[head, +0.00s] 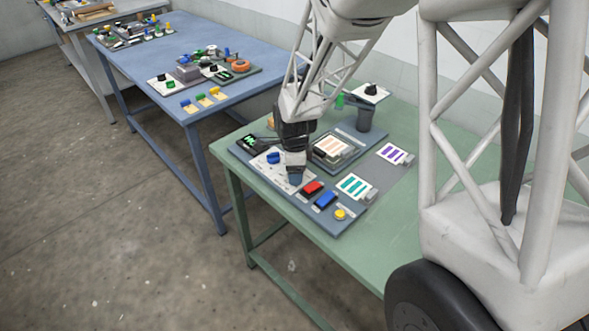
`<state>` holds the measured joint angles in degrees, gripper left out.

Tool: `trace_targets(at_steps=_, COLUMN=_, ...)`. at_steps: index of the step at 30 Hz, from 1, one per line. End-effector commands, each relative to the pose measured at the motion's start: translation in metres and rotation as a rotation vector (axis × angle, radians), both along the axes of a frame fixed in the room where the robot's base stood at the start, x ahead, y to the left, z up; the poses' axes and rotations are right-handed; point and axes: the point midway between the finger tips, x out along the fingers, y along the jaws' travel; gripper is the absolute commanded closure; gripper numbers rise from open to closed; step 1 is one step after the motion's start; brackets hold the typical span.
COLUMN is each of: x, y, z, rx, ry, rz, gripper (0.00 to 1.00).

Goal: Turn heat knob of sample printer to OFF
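The sample printer (345,215) is a blue-grey panel on the green table, with a dark screen, a white dial plate (263,167), buttons and a sample bed. A blue knob (273,157) shows on the dial plate, just left of my gripper (296,180). My gripper points down over the right part of this plate, its tip at or very near the surface. It hides whatever is directly under it, possibly another knob. The labels are too small to read, so I cannot tell which knob is heat or its setting. The finger gap is not visible.
A red button (312,188), a blue button (325,199) and a yellow button (340,214) lie right of my gripper. Striped sample cards (355,187) and a dark post (364,118) stand farther right and back. A blue table (180,50) holds other panels.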

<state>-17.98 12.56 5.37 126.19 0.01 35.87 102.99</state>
Motion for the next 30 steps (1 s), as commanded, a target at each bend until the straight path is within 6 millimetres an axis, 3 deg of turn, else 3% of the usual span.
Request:
trace_targets(at_steps=1, x=0.0, y=0.0, z=0.0, rx=0.0, ry=0.0, rz=0.0, gripper=0.38)
trace_targets(at_steps=9, x=-0.0001, y=0.0, z=0.0001, rx=0.0, ry=0.0, rz=0.0, gripper=0.79)
trace_targets(at_steps=10, x=0.0, y=0.0, z=0.0002, rx=0.0, ry=0.0, rz=0.0, gripper=0.81)
trace_targets(at_steps=20, x=0.0, y=0.0, z=0.0006, rx=0.0, ry=0.0, rz=0.034, gripper=0.81)
trace_targets(at_steps=30, x=-0.0002, y=0.0001, z=0.0008, rx=0.0, ry=0.0, rz=0.212, gripper=0.81)
